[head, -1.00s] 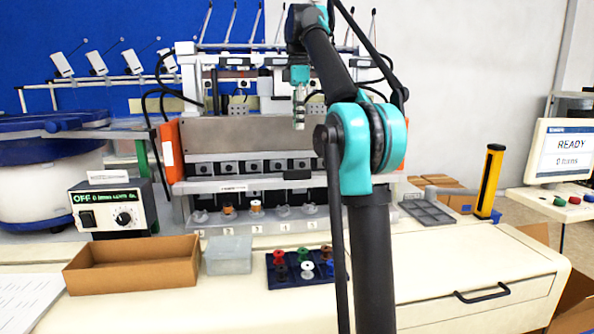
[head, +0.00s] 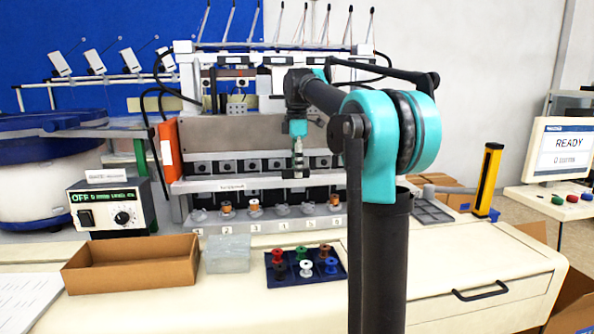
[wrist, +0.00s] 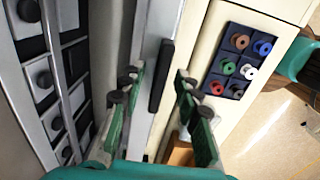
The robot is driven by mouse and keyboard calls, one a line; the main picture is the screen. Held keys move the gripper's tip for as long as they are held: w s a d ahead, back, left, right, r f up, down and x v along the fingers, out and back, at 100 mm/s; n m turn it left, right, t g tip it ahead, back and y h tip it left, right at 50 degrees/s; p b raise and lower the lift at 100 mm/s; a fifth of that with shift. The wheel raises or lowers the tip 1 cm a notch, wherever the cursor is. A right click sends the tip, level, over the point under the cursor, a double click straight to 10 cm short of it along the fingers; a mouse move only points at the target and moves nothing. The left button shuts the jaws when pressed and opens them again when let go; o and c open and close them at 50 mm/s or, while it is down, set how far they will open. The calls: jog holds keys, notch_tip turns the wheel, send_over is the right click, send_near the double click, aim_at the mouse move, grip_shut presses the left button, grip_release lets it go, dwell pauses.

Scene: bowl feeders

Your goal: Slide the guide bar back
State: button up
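The guide bar (head: 225,185) is a long light-grey rail with a small label, running across the front of the machine above the numbered bobbin seats. Its black handle (wrist: 161,76) shows upright in the wrist view, on the bar's grey surface (wrist: 150,28). My gripper (wrist: 158,82) is open, its two green fingers with dark pads on either side of the handle in the picture. No contact shows, and I cannot tell the depth between fingertips and handle. In the head view my gripper (head: 298,172) is low at the bar, partly covering the handle there.
Numbered seats with bobbins (head: 255,207) sit below the bar. A blue tray (head: 300,281) of coloured bobbins, a clear box (head: 228,253) and an empty cardboard box (head: 135,284) stand on the bench. Black sockets (head: 226,166) line the machine behind.

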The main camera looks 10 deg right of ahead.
jog(key=shift+f, duration=0.45)
grip_shut()
